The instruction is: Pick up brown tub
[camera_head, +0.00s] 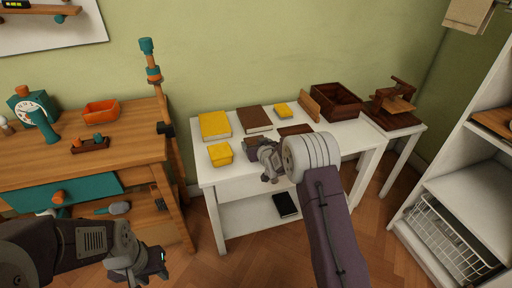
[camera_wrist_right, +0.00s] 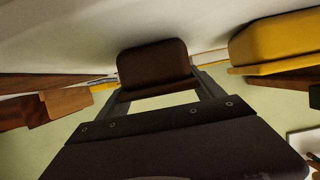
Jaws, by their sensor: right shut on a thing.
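The brown tub (camera_wrist_right: 152,64) is a small dark brown, rounded block in the right wrist view, between the two fingers of my right gripper (camera_wrist_right: 158,92). In the head view my right gripper (camera_head: 264,157) is over the front part of the white table, just right of the yellow tub (camera_head: 220,154). It hides most of the brown tub there; only a dark brown bit (camera_head: 254,141) shows behind it. My right gripper is shut on the brown tub. My left gripper (camera_head: 148,268) hangs low at the lower left, away from the table, and its fingers are unclear.
The white table (camera_head: 206,180) holds a yellow book (camera_head: 214,125), a brown book (camera_head: 254,119), a small yellow box (camera_head: 283,110), a flat brown piece (camera_head: 295,130) and an open brown box (camera_head: 336,101). A wooden workbench (camera_head: 140,140) stands left, white shelves (camera_head: 465,170) right.

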